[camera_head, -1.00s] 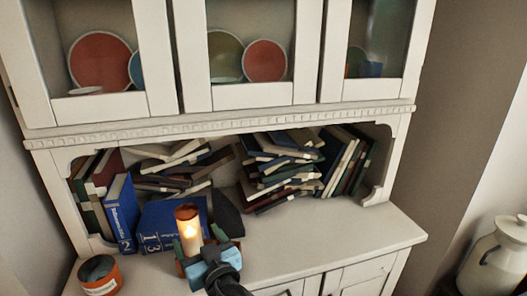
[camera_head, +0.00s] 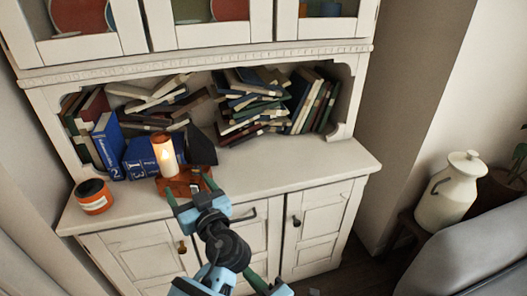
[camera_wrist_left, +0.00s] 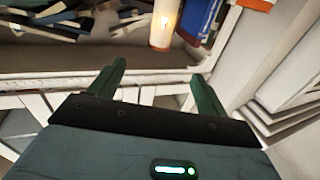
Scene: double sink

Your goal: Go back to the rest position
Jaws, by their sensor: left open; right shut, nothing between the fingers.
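My left gripper (camera_head: 189,189) is in front of the cabinet counter, its two green fingers spread and empty. A lit candle (camera_head: 164,155) stands upright on a reddish-brown holder (camera_head: 184,182) on the counter, just beyond the fingers. In the left wrist view the open fingers (camera_wrist_left: 158,72) have nothing between them, and the candle (camera_wrist_left: 163,24) stands past them. My right gripper (camera_head: 256,281) shows only partly at the bottom edge of the head view, with its green fingers together and empty.
An orange jar (camera_head: 93,197) stands at the counter's left end. Blue volumes (camera_head: 108,146) and piled books (camera_head: 250,103) fill the shelf behind. The counter's right part (camera_head: 300,160) is clear. A white jug (camera_head: 449,190) and grey furniture (camera_head: 470,252) are at the right.

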